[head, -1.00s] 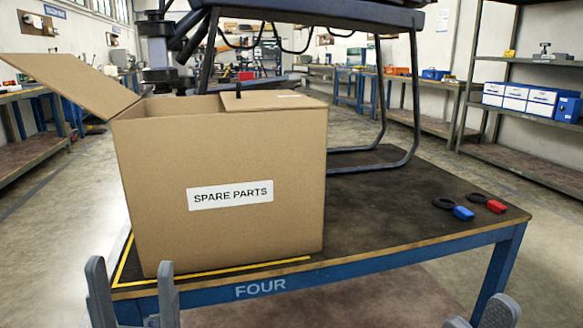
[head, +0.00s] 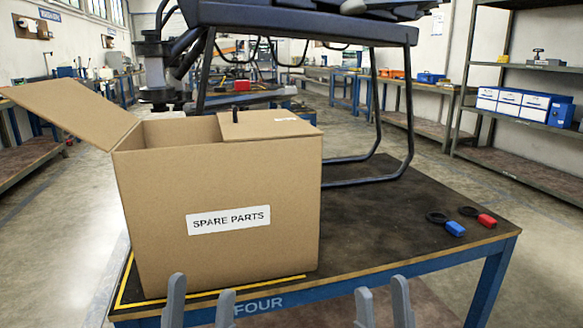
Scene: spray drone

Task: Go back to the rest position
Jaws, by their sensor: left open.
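My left gripper (head: 200,291) is at the bottom of the head view, in front of the table's front edge and below the cardboard box. Its two fingers are apart with nothing between them. My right gripper (head: 382,290) is to the right of it, also at the bottom edge. Its fingers are apart and empty too. Only the fingers of both grippers show; both arms are out of view. Neither gripper is seen touching anything.
A cardboard box (head: 165,252) labelled SPARE PARTS, one flap raised, stands on the blue-edged table (head: 385,220). Behind it is a drone on a dark frame (head: 290,18). A blue tag (head: 455,228) and a red tag (head: 487,221) lie at the table's right.

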